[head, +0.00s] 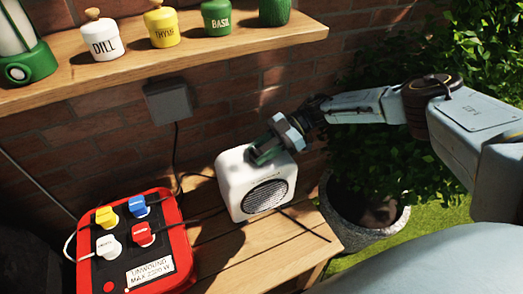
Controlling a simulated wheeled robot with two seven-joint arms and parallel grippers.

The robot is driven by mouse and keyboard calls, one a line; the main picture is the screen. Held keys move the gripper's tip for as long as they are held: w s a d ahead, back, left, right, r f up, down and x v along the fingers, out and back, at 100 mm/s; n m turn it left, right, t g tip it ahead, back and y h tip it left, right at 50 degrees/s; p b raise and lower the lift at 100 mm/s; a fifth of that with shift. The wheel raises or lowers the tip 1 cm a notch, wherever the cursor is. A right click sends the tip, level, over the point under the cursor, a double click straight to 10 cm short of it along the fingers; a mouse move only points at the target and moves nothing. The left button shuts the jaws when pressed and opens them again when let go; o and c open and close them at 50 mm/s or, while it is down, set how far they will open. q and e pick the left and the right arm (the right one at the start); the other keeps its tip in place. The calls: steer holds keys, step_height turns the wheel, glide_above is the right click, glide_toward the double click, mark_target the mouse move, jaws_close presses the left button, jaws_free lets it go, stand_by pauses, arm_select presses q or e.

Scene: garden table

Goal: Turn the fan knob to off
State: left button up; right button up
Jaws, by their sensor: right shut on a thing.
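The fan (232,190) is a small white box with a round dark grille on its front, standing on the wooden table. My right gripper (263,154) comes in from the right and points down onto the top of the fan. Its green fingers are shut on the fan knob there. The knob itself is hidden by the fingers, so its setting cannot be read. My left gripper is not in view.
A red power board (172,212) with several coloured plugs stands left of the fan, with cables around it. A wooden shelf (140,58) with labelled jars and a green lantern (28,62) runs above. A potted bush (378,228) stands at right.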

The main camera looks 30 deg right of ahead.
steer(key=o, duration=1)
steer(key=b+v, duration=0.2)
steer(key=v, duration=1.1)
steer(key=shift+d, duration=0.2)
